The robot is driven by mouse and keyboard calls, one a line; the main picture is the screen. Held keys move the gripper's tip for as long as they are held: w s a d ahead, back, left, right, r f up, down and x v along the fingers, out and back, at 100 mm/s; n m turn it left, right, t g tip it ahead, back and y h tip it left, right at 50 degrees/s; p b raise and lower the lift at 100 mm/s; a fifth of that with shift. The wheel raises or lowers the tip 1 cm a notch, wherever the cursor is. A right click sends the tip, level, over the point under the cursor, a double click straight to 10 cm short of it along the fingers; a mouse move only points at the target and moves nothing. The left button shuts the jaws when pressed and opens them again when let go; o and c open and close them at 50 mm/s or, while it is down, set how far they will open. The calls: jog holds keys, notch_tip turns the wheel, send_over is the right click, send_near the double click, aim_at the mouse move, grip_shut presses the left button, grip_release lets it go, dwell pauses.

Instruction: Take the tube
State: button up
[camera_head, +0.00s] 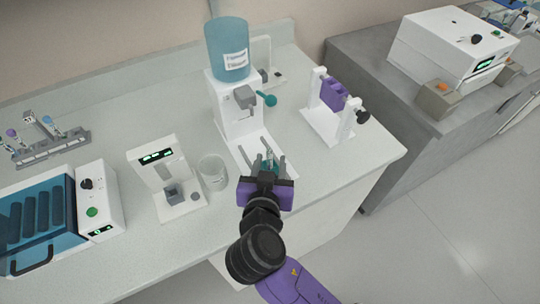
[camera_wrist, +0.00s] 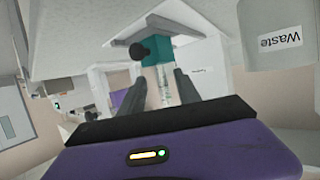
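A clear tube (camera_wrist: 165,88) stands in a small teal holder (camera_wrist: 158,51) with a black knob. The wrist view looks upside down, with the bench towards its top. My gripper (camera_head: 269,160) is at the front of the white dispenser's base in the head view. In the wrist view its two dark fingers (camera_wrist: 161,82) lie one on each side of the tube. They look apart, with a gap most visible on the left of the tube. The tube's lower end is hidden in the holder. In the head view the tube (camera_head: 268,157) is small and partly hidden by my gripper.
The white dispenser (camera_head: 240,112) with a blue tank (camera_head: 228,48) rises just behind my gripper. A purple clamp stand (camera_head: 330,105) is to the right, near the bench's right edge.

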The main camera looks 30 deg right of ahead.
jog(key=p+x, duration=0.1)
jog(key=x, duration=0.4)
jog(key=shift+w+a+p, duration=0.1)
jog(key=shift+a+p, duration=0.05)
jog(key=shift+p, duration=0.15)
jog(key=shift+c, duration=0.2)
grip_shut()
